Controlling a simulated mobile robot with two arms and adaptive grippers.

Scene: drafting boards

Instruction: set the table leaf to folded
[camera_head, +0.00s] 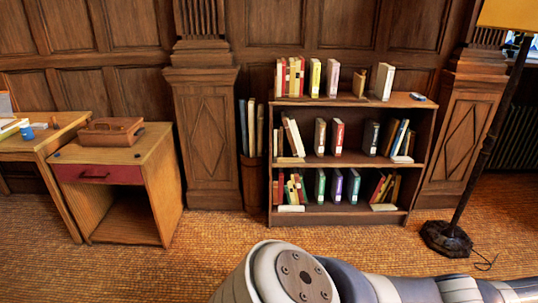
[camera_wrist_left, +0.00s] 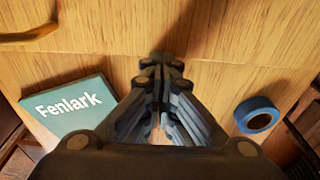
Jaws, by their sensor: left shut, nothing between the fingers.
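A light wooden table (camera_head: 62,133) stands at the left edge of the head view, partly cut off. In the left wrist view, a wood panel with a brass handle (camera_wrist_left: 28,36) fills the top. A seam separates this panel, which looks like the leaf (camera_wrist_left: 110,30), from the wooden surface (camera_wrist_left: 215,85) below it. I cannot tell the leaf's angle. My left gripper (camera_wrist_left: 162,65) is shut and empty in front of the wood near the seam, right of the handle. Contact is unclear. My right gripper is not in view.
A teal book marked Fenlark (camera_wrist_left: 70,108) and a blue tape roll (camera_wrist_left: 256,115) lie on the wooden surface, either side of my gripper. A cabinet (camera_head: 120,180) with a brown case (camera_head: 112,131) adjoins the table. A bookcase (camera_head: 345,162) and floor lamp (camera_head: 448,238) stand right.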

